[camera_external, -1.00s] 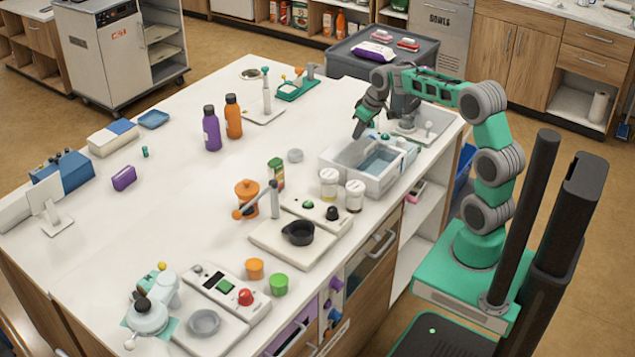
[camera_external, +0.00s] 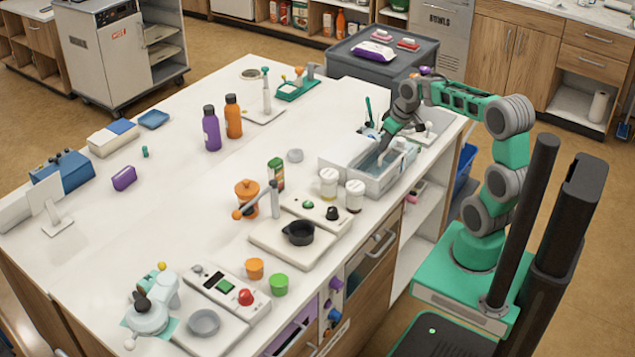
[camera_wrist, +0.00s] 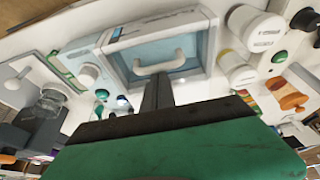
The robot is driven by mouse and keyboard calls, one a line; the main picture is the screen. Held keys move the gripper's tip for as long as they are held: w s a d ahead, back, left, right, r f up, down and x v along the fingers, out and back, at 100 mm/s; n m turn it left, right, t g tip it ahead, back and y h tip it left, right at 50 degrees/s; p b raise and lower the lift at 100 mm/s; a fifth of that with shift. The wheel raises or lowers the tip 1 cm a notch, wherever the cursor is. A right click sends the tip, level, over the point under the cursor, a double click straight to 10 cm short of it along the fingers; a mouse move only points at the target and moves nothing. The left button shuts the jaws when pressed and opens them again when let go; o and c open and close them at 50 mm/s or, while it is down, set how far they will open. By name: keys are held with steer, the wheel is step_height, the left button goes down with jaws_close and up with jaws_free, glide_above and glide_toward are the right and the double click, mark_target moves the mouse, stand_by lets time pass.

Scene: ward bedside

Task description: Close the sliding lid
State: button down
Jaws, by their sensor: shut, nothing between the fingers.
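The white box (camera_external: 368,186) stands on the counter near its right edge. A plain white panel (camera_external: 346,149) covers its left part, and a bluish area shows to the right. In the wrist view the box (camera_wrist: 207,50) fills the upper middle, with a white loop handle (camera_wrist: 160,63) across its pale blue area. My gripper (camera_external: 381,160) reaches down over the box's right part. Its fingers (camera_wrist: 157,88) are shut and empty, close beside the handle. I cannot tell whether they touch it. The arm hides part of the box's far side.
Two white-lidded jars (camera_external: 328,183) stand just left of the box. A black bowl (camera_external: 299,233) on a pale board is nearer the front. Small green and white items sit behind the box. The counter's middle is largely clear.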

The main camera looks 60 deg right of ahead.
steer(key=shift+s, duration=0.55)
steer(key=shift+f, duration=0.15)
